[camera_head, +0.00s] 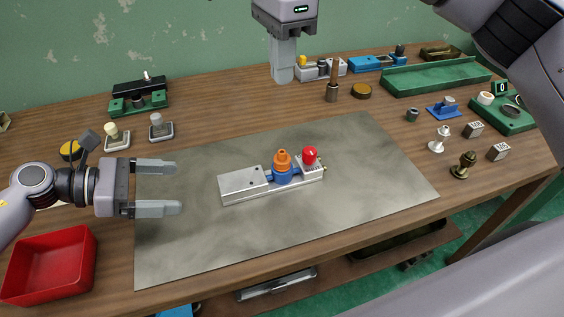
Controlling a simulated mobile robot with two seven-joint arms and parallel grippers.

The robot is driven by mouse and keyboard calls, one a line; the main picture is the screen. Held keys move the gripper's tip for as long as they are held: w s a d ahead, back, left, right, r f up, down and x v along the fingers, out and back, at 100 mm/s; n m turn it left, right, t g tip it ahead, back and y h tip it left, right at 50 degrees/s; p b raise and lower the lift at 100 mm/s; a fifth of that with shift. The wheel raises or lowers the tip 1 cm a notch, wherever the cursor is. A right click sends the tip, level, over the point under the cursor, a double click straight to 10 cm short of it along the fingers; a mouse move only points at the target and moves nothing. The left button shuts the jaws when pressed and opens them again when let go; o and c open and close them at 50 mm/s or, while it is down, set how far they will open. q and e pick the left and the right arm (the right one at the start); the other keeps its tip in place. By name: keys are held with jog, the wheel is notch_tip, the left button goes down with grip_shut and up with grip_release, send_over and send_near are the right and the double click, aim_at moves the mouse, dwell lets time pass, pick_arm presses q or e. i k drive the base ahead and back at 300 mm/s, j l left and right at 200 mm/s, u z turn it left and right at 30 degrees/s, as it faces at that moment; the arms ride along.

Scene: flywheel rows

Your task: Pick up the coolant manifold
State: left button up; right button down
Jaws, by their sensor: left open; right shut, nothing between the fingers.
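An assembly that may be the coolant manifold (245,186) lies on the grey mat (200,245) in the middle of the table. It has a long silver block base, a blue fitting (283,177) with an orange top (282,159), and a red round cap (310,155) at its right end. My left gripper (175,187) is open and empty over the mat's left part, left of the assembly, with its fingers pointing right. My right gripper (282,78) is shut and empty, pointing down near the back of the table, behind the assembly.
A red bin (50,265) stands at the front left. A green tray (435,76), a silver block with knobs (320,69) and a blue fixture (377,63) line the back. Several small parts stand at the right, including a brass piece (463,166). The mat around the assembly is clear.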

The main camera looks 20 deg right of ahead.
aim_at(250, 182)
jog(key=k, duration=1)
